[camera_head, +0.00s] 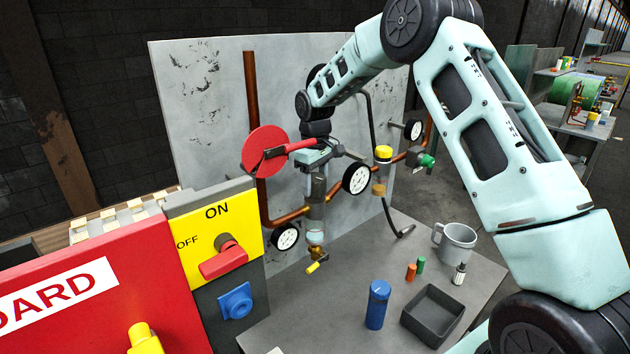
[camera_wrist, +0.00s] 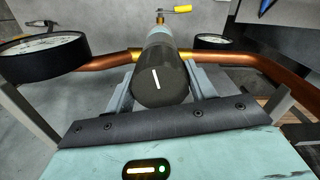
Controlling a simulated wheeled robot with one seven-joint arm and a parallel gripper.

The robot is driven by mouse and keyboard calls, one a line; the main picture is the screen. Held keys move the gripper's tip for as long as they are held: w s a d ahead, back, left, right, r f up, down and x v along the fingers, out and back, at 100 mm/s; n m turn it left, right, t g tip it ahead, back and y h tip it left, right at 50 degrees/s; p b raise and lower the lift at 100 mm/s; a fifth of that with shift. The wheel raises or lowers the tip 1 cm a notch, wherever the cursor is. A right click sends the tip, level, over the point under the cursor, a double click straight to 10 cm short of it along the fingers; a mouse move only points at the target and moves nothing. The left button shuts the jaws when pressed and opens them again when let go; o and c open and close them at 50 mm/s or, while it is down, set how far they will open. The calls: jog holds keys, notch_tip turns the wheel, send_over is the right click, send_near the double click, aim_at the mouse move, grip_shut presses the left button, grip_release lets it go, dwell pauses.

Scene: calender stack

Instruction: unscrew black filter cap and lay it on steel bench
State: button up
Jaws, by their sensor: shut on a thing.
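The black filter cap (camera_wrist: 160,86), with a white line on its face, sits between the two fingers of my gripper (camera_wrist: 162,72) in the wrist view. The fingers are shut on its sides. Behind the cap, the filter's pale body (camera_wrist: 159,38) runs in line with it, with a yellow-handled valve (camera_wrist: 176,10) at the far end. In the head view my gripper (camera_head: 316,162) is over the top of the upright filter (camera_head: 316,205) on the copper pipe, and it mostly hides the cap. The steel bench (camera_head: 335,295) lies below.
On the bench stand a blue canister (camera_head: 377,305), a dark open tray (camera_head: 433,316), a grey mug (camera_head: 455,243) and several small bottles. Gauges (camera_head: 357,179) and a red disc (camera_head: 265,151) crowd the filter. The bench's front left is mostly bare.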

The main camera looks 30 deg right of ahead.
jog(key=shift+s+f+n, duration=0.1)
jog(key=shift+f+n, duration=0.05)
jog(key=shift+n, duration=0.35)
jog(key=o, duration=0.9)
jog(key=shift+o, duration=0.5)
